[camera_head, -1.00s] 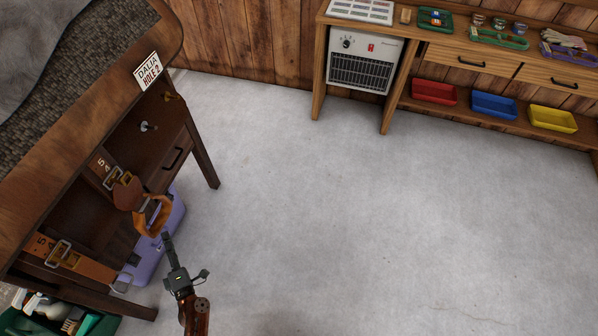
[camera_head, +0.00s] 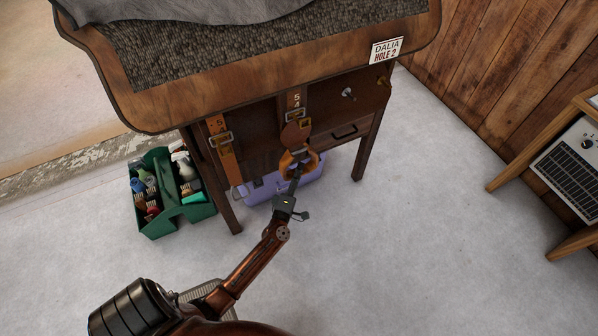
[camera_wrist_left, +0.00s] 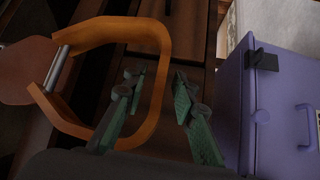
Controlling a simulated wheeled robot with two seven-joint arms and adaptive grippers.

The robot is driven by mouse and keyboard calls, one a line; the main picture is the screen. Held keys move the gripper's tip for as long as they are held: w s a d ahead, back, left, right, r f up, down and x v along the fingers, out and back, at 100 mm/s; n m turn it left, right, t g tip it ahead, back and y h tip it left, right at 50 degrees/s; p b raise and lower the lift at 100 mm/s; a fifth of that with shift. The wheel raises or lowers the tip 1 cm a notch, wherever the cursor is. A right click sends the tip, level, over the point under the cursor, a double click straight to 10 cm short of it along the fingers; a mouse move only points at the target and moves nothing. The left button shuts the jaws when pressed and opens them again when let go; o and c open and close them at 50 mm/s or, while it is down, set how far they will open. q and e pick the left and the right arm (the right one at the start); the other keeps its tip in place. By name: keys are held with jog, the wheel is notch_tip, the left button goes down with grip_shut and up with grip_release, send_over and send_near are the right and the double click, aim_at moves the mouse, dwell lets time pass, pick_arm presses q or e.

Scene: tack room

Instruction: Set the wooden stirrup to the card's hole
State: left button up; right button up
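The wooden stirrup (camera_head: 285,166) hangs below a round brown leather piece (camera_head: 295,135) on a strap with a buckle (camera_head: 299,115); the numbers 5 and 4 show above the buckle. The card (camera_head: 386,50) reads "DALIA HOLE 2" on the rack's edge. My left gripper (camera_head: 295,183) is at the stirrup's lower part. In the left wrist view, its fingers (camera_wrist_left: 156,88) are apart. One finger overlaps the inside of the stirrup loop (camera_wrist_left: 115,30) and the other is outside it, with the wooden side between them; contact is unclear. My right gripper is out of view.
A second buckled strap (camera_head: 229,165) hangs at left. A purple box (camera_head: 256,191) stands under the rack, beside the gripper in the left wrist view (camera_wrist_left: 280,110). Rack legs (camera_head: 367,150) flank the box.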

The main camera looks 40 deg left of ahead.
pick_arm(q)
jog(key=shift+c, duration=0.6)
grip_shut()
jog(key=shift+d+f, duration=0.1)
jog(key=shift+f, duration=0.05)
